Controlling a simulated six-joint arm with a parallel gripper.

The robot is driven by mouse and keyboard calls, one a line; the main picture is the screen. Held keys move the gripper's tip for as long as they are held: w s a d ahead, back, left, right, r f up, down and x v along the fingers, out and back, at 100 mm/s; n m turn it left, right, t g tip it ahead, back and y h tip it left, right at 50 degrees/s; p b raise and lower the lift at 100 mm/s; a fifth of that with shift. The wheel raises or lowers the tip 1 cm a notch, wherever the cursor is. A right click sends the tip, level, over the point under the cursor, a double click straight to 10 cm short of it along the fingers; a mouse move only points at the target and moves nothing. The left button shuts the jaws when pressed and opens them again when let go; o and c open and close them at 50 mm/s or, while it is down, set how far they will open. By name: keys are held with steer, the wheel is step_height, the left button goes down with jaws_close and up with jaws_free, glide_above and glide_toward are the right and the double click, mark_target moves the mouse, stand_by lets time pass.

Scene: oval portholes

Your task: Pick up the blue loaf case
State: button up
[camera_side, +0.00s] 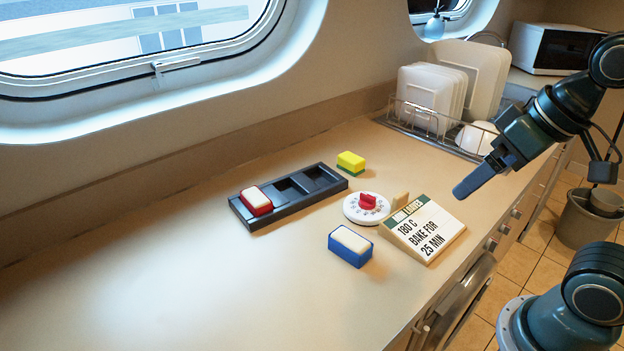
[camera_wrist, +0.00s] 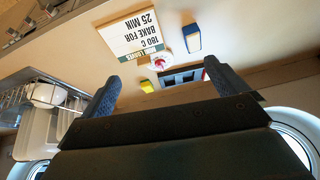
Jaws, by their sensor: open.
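The blue loaf case (camera_side: 350,247) with a pale loaf top stands on the counter, in front of the white dial and left of the recipe card. It also shows in the wrist view (camera_wrist: 192,40), at upper right of centre. My gripper (camera_side: 471,184) is in the air above the counter's right side, well apart from the blue case. In the wrist view its two fingers (camera_wrist: 165,80) are spread with nothing between them. A red loaf case (camera_side: 257,201) sits in the left compartment of the dark tray (camera_side: 284,215). A yellow-and-green case (camera_side: 350,163) stands behind the tray's right end.
A white dial with a red knob (camera_side: 367,208) and a tilted card reading 180 C, bake for 25 min (camera_side: 424,230) stand close to the blue case. A dish rack with plates (camera_side: 428,122) is at the back right. The counter's left and front are clear.

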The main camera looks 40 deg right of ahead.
steer(key=w+a+m+g+y, duration=0.2)
steer(key=w+a+m+g, duration=0.1)
steer(key=w+m, duration=0.45)
steer(key=m+g+y, duration=0.2)
steer(key=m, duration=0.6)
glide_toward(352, 237)
steer(key=v, duration=0.4)
steer(key=shift+w+a+f+m+g, duration=0.1)
steer(key=shift+w+f+m+g, duration=0.3)
steer(key=shift+w, duration=0.25)
steer(key=shift+x, duration=4.3)
steer(key=shift+a, duration=0.1)
steer(key=shift+x, duration=2.6)
steer(key=shift+s, duration=0.2)
